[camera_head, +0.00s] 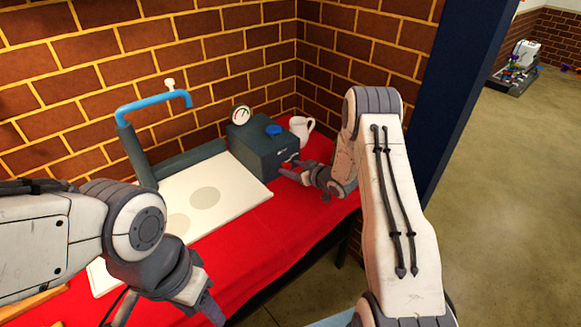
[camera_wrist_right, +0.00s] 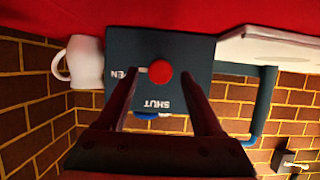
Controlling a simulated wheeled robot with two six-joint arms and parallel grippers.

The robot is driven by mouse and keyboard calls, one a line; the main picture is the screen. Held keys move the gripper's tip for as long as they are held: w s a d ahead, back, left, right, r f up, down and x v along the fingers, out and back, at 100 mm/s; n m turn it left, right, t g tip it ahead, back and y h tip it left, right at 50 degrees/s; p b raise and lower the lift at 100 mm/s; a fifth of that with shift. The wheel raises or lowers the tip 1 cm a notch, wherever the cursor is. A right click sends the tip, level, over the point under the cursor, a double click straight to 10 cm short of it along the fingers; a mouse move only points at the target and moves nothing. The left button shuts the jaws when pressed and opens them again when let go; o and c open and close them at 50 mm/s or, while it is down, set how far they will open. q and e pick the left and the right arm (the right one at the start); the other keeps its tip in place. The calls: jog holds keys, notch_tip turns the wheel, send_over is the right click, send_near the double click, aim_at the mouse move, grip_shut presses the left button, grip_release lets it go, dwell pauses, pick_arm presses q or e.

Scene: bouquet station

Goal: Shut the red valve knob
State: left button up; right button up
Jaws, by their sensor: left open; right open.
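The red valve knob (camera_wrist_right: 160,72) is a round red disc on the front face of a dark grey box (camera_wrist_right: 122,48). White lettering beside it reads SHUT, with a partly covered OPEN; the right wrist view is upside down. I cannot tell which way the knob points. My right gripper (camera_wrist_right: 161,82) is open, its fingers on either side of the knob in that view; contact is not clear. In the head view the right gripper (camera_head: 291,169) is at the front of the box (camera_head: 262,155), where the knob is not clearly visible. My left gripper (camera_head: 168,312) is open, low at left.
A white mug (camera_head: 301,128) stands behind the box at right. The box carries a gauge (camera_head: 241,115) and a blue cap (camera_head: 274,130). A white board (camera_head: 215,192) and blue pipe (camera_head: 152,103) are to its left. Red cloth (camera_head: 262,245) in front is clear. Brick walls stand behind.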

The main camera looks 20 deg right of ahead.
jog(key=shift+w+a+f, duration=0.25)
jog(key=shift+w, duration=0.3)
grip_shut()
jog(key=shift+f+n+b, duration=0.15)
jog(key=shift+n+b, duration=0.25)
jog(key=shift+b, duration=0.45)
jog(key=n+t+h+b, duration=0.1)
jog(key=n+b, duration=0.2)
jog(key=b, duration=0.5)
jog(key=n+t+h+b, duration=0.2)
jog(key=n+b, duration=0.2)
jog(key=b, duration=0.4)
jog(key=f+n+t+h+b, duration=0.1)
jog(key=n+b, duration=0.3)
jog(key=b, duration=0.4)
jog(key=shift+s+a+f+t+h, duration=0.1)
jog(key=shift+s+a+t+h, duration=0.1)
jog(key=shift+a+t+h, duration=0.3)
jog(key=shift+r+n+b, duration=0.2)
jog(key=shift+n+b, duration=0.7)
jog(key=shift+b, duration=0.4)
